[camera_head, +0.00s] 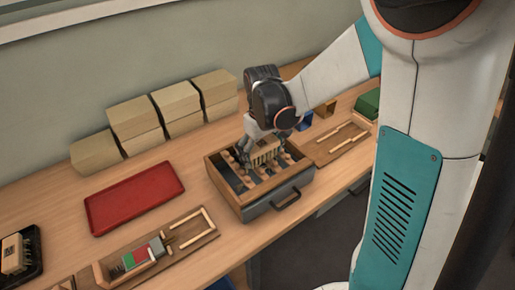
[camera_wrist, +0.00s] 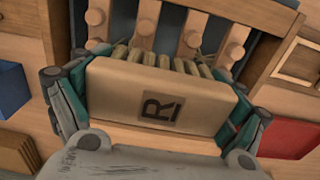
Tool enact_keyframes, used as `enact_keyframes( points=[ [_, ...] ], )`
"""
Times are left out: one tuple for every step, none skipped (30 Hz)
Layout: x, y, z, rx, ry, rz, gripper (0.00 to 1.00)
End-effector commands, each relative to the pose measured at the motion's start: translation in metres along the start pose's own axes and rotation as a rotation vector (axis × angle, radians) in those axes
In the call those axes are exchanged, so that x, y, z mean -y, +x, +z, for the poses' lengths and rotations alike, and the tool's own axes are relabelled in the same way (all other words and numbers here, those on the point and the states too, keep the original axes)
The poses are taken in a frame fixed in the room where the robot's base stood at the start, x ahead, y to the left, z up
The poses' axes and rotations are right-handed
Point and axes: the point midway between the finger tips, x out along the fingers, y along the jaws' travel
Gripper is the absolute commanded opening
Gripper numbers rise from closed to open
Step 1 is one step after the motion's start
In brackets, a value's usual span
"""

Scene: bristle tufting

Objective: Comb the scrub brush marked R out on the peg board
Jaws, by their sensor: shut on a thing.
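The scrub brush marked R (camera_wrist: 160,95) is a pale wooden block with a dark R label and a row of thick, pale bristle tufts. My gripper (camera_head: 262,150) is shut on it, with one finger at each end of the block in the wrist view. The peg board (camera_head: 291,196) is a wooden-framed box with a dark inside, several wooden pegs and a front handle. The brush is over it, tufts toward the pegs (camera_wrist: 147,18). The tuft tips lie close to the peg bases in the wrist view; I cannot tell whether they touch.
A red tray (camera_head: 133,199) lies left of the peg board. A wooden fixture with coloured blocks (camera_head: 143,254) is in front of it. A black tray (camera_head: 36,268) with a pale block is far left. Pale boxes (camera_head: 136,118) line the wall. A wooden frame (camera_head: 338,145) sits right.

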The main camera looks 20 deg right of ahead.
Motion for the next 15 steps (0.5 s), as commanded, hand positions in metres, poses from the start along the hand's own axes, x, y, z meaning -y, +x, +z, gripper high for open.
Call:
enact_keyframes(
  points=[
    [0.000, 0.000, 0.004, 0.001, 0.000, 0.000, 0.63],
    [0.000, 0.001, 0.006, 0.001, 0.000, 0.000, 0.63],
    [0.000, 0.001, 0.009, 0.001, 0.000, 0.000, 0.63],
    [0.000, 0.001, 0.012, 0.001, 0.000, 0.000, 0.63],
    [0.000, 0.001, 0.014, 0.001, 0.000, 0.000, 0.63],
    [0.000, 0.001, 0.016, 0.001, 0.000, 0.000, 0.63],
    [0.000, 0.002, 0.017, 0.001, 0.000, 0.000, 0.63],
    [0.000, 0.002, 0.018, 0.001, 0.000, 0.000, 0.63],
    [0.000, 0.002, 0.019, 0.002, 0.000, 0.000, 0.63],
    [0.000, 0.002, 0.019, 0.002, 0.000, 0.000, 0.63],
    [0.000, 0.002, 0.018, 0.002, -0.001, 0.000, 0.63],
    [0.000, 0.002, 0.017, 0.002, -0.001, 0.000, 0.63],
    [0.000, 0.002, 0.016, 0.002, -0.001, 0.000, 0.63],
    [0.000, 0.002, 0.014, 0.001, -0.001, 0.000, 0.63],
    [0.000, 0.002, 0.012, 0.001, -0.001, 0.000, 0.63]
  ],
)
